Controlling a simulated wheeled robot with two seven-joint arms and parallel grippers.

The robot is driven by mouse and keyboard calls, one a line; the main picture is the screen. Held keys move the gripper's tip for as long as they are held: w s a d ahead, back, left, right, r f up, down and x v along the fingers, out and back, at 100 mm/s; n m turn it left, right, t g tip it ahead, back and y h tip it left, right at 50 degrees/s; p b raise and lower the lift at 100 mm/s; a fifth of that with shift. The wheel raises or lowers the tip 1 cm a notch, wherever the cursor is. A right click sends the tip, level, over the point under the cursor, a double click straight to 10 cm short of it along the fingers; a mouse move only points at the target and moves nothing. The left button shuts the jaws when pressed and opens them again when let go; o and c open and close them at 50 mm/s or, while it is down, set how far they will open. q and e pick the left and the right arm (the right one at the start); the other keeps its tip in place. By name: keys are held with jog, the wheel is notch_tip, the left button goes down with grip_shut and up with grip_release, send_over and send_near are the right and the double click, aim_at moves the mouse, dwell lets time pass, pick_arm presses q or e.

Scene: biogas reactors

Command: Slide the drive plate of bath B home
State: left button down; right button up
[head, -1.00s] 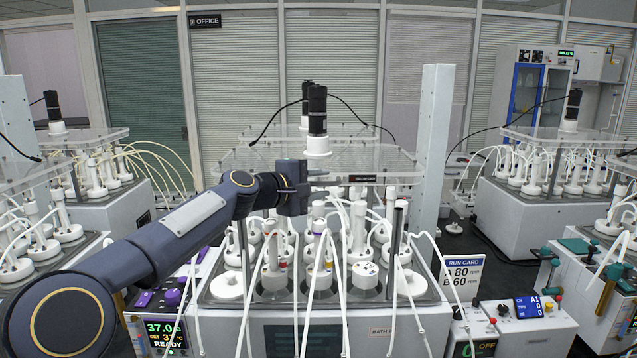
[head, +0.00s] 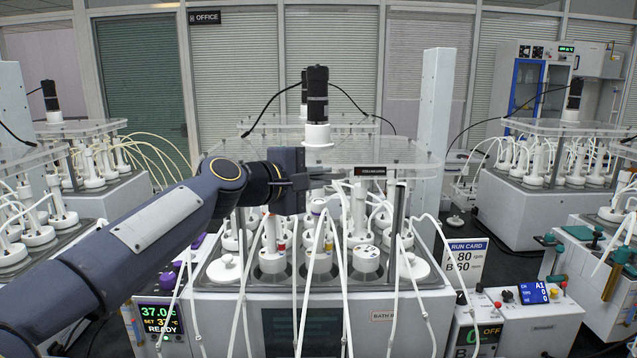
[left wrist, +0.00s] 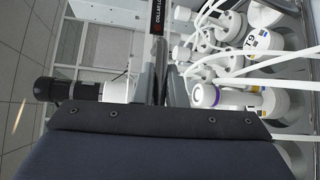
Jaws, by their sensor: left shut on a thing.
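The drive plate of bath B (head: 400,152) is a clear sheet with a dark label on its front edge. A black motor (head: 317,95) on a white collar stands on it. My left gripper (head: 308,180) is shut at the plate's front edge, left of the label; the jaws partly hide the edge. In the left wrist view, the fingers (left wrist: 161,80) close around the edge, next to the label (left wrist: 157,15). Bath B (head: 420,300) stands below with several white reactors (head: 367,258). The front right post (head: 398,215) rises close under the plate. My right gripper is not in view.
White tubes (head: 345,280) hang over the bath's front. A grey pillar (head: 436,115) stands right of the plate. A run card (head: 467,262) and a control box (head: 530,320) stand to the right. Other baths (head: 545,205) stand on both sides.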

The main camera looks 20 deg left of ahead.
pick_arm(q)
jog(key=s, duration=0.1)
jog(key=s+d, duration=0.2)
jog(key=s, duration=0.1)
jog(key=shift+d+f+b, duration=0.1)
jog(key=shift+f+b, duration=0.1)
jog(key=shift+b, duration=0.1)
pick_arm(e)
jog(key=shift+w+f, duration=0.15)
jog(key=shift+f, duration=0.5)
pick_arm(q)
jog(key=c, duration=1.5)
grip_release()
jog(key=shift+s+r, duration=0.15)
jog(key=shift+s, duration=0.05)
jog(key=shift+w, duration=0.1)
jog(key=b+v, duration=0.2)
jog(key=v, duration=0.6)
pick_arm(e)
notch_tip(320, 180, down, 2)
